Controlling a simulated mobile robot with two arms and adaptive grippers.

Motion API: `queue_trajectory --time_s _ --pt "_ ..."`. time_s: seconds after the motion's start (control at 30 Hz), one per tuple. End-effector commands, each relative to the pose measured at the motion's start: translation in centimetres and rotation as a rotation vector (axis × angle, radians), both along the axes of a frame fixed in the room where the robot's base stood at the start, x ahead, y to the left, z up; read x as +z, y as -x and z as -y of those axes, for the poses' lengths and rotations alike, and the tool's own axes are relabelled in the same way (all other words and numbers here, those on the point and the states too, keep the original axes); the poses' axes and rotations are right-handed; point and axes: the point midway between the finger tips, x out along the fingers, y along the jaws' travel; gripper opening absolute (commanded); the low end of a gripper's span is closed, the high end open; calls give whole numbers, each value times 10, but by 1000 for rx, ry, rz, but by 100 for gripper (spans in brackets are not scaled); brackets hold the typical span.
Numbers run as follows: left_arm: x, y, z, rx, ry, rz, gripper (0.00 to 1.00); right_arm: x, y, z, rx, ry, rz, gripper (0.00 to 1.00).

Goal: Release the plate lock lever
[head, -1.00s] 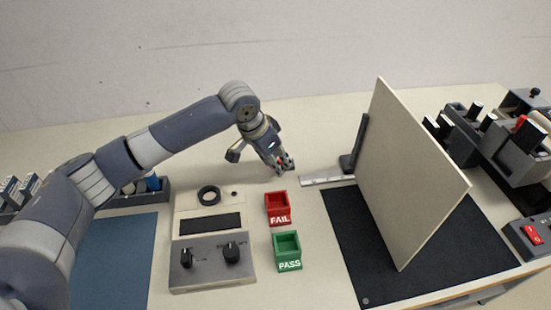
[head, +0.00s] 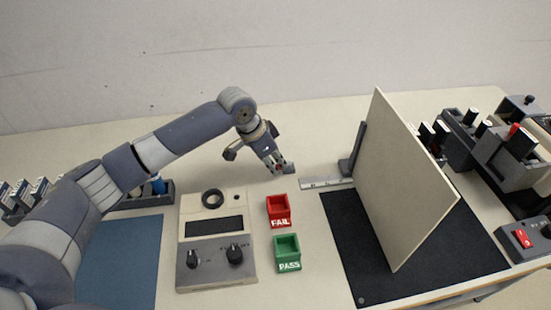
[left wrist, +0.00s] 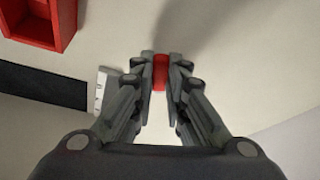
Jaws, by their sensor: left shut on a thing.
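My left gripper (head: 284,168) is above the table behind the red FAIL bin, pointing down and right. In the left wrist view its fingertips (left wrist: 161,70) are shut on a small red piece (left wrist: 160,72). Most of that piece is hidden by the fingers, so I cannot tell its full shape. No part is clearly identifiable as the plate lock lever. A dark machine (head: 505,160) at the far right has several black knobs and a red-tipped part (head: 514,130), well apart from my gripper. My right gripper is not in view.
A tilted beige board (head: 395,180) stands on a black mat (head: 345,250), partly in front of the machine. The red FAIL bin (head: 279,222), green PASS bin (head: 289,266) and a grey knobbed device (head: 215,265) stand nearer. A ruler (head: 325,184) lies right of the gripper.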

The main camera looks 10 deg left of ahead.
Motion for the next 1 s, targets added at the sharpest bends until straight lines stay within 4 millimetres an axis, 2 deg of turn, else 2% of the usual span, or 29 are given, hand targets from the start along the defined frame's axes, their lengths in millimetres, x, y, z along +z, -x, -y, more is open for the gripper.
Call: queue_trajectory --time_s 0.2,0.23,0.3,0.6,0.73,0.87,1.0 --pt "1 -1 0 -3 1 7 0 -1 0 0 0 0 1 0" --pt "1 -1 0 -3 1 7 18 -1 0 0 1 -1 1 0" --pt "1 -1 0 -3 0 6 33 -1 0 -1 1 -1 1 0" --pt "1 -1 0 -1 0 3 33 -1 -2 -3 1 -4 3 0" --pt "7 0 -2 -1 0 5 33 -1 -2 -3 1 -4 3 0" --pt "27 5 -8 0 1 7 33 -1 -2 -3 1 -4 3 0" --pt "55 13 -17 -1 0 7 33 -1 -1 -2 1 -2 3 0"
